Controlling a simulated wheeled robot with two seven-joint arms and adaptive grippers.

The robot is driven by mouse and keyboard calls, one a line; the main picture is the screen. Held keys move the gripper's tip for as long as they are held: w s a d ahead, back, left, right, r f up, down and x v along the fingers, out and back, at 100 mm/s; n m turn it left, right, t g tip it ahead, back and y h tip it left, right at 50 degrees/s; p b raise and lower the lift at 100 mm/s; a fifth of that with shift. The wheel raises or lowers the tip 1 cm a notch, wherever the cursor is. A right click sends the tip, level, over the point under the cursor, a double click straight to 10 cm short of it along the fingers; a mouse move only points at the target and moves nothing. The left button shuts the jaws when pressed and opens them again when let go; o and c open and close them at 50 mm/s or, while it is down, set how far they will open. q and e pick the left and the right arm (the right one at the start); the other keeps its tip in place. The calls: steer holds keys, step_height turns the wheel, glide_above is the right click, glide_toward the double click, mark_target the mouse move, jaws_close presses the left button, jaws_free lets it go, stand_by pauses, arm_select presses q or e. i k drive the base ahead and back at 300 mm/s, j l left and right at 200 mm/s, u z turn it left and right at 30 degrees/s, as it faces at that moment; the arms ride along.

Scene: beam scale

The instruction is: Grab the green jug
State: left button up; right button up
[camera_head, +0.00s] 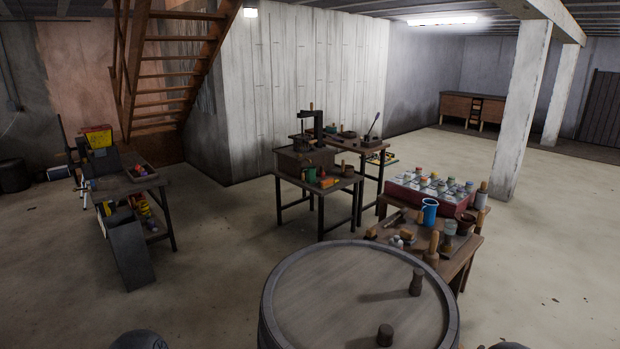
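A small green vessel (311,174), which looks like the green jug, stands near the front left of the middle work table (344,184). It is too small to make out a handle. A blue jug (430,212) stands on the nearer right table (462,253). Neither gripper shows; only dark rounded parts, likely of my own arms, show at the bottom edge, far from the green vessel.
A large barrel (330,290) with two dark pegs on top fills the near centre. A red crate of jars (408,196) stands at the right. A cluttered bench (130,183) is at the left. Concrete floor (225,255) is clear between the bench and the barrel.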

mark_target(311, 169)
steer(key=j+u, duration=0.25)
steer(key=i+j+u, duration=0.25)
steer(key=j, duration=0.2)
steer(key=i+j+u, duration=0.3)
steer(key=i+j, duration=1.2)
steer(key=i+l+z, duration=0.25)
steer(key=i, duration=0.55)
steer(key=i+j+z, duration=0.25)
steer(key=i, duration=0.6)
steer(key=i+j+z, duration=0.1)
steer(key=i+z, duration=0.15)
steer(key=i, duration=0.55)
steer(key=i+z, duration=0.15)
steer(key=i, duration=0.35)
steer(key=i+j+z, duration=0.15)
steer(key=i, duration=0.3)
steer(key=i+j+z, duration=0.15)
steer(key=i, duration=0.35)
steer(key=i+j+z, duration=0.2)
steer(key=i, duration=0.25)
steer(key=i+j+z, duration=0.15)
steer(key=i+j, duration=0.15)
steer(key=i, duration=0.15)
